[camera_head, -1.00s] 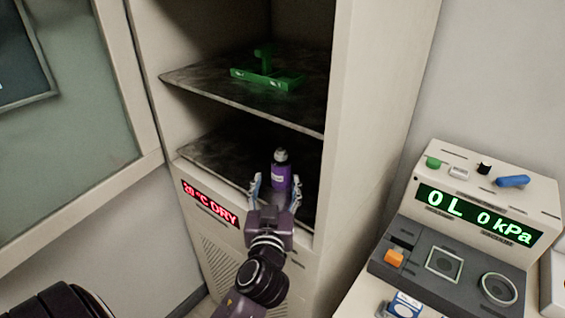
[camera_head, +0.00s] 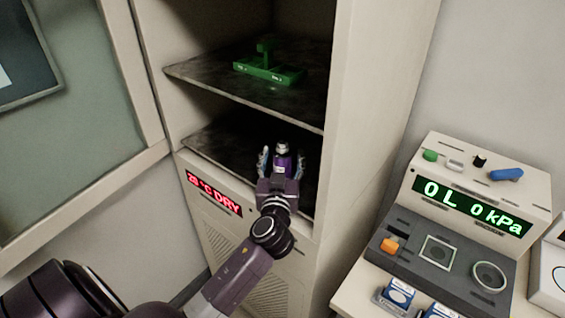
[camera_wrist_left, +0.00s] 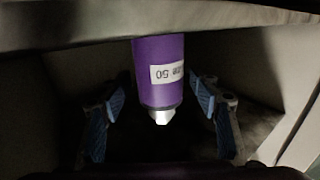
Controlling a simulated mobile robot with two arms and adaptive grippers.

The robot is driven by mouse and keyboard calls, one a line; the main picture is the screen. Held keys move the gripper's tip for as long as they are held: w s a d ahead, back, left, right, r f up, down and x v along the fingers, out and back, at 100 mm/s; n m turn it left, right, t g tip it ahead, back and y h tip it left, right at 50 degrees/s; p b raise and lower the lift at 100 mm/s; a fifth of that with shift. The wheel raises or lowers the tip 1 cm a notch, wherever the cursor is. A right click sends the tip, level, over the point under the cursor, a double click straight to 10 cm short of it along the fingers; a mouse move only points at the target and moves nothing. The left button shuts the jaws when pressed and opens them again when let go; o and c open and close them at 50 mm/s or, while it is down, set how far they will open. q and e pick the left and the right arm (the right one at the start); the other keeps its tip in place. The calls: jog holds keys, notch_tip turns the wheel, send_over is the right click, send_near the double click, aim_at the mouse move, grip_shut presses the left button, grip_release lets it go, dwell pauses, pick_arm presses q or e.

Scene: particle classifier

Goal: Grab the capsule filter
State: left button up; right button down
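The capsule filter (camera_head: 283,163) is a purple cylinder with a white label and a silvery end. It stands on the lower shelf of the open cabinet. My left gripper (camera_head: 281,152) is open, with one blue-padded finger on each side of it. In the left wrist view the capsule filter (camera_wrist_left: 160,85) is between the spread fingers of the left gripper (camera_wrist_left: 157,105). Gaps show on both sides, so the pads do not touch it there. My right gripper is not in view.
The upper shelf (camera_head: 215,88) is above my gripper and carries a green stand (camera_head: 268,72). The lower shelf (camera_head: 215,145) is dark and otherwise looks bare. The cabinet's side wall (camera_head: 360,120) is close on the right. A console (camera_head: 465,205) stands on the counter at right.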

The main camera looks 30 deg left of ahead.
pick_arm(q)
grip_shut()
jog(key=shift+r, duration=0.1)
